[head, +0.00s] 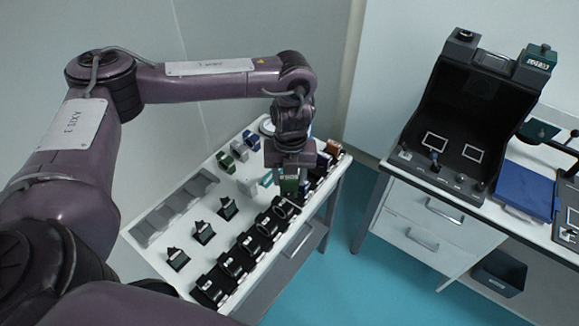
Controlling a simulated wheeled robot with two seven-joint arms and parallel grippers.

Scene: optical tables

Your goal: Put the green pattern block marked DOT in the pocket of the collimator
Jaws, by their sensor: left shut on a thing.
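My left arm reaches from the left over the white table, and its gripper (289,172) points down, shut on a green block (289,186). The block is held over the table's right part, close to the row of black mounts; the gripper hides its upper part. The marking on it is too small to read. I cannot tell for certain which device is the collimator, and no pocket can be made out clearly. My right gripper is not in view.
The white table (186,218) carries black mounts (255,246) along its front right edge, small dark stands (203,232) and a grey tray (170,208). A large black open housing (465,115) stands on the right bench, with a blue folder (525,190) beside it. Blue floor lies between.

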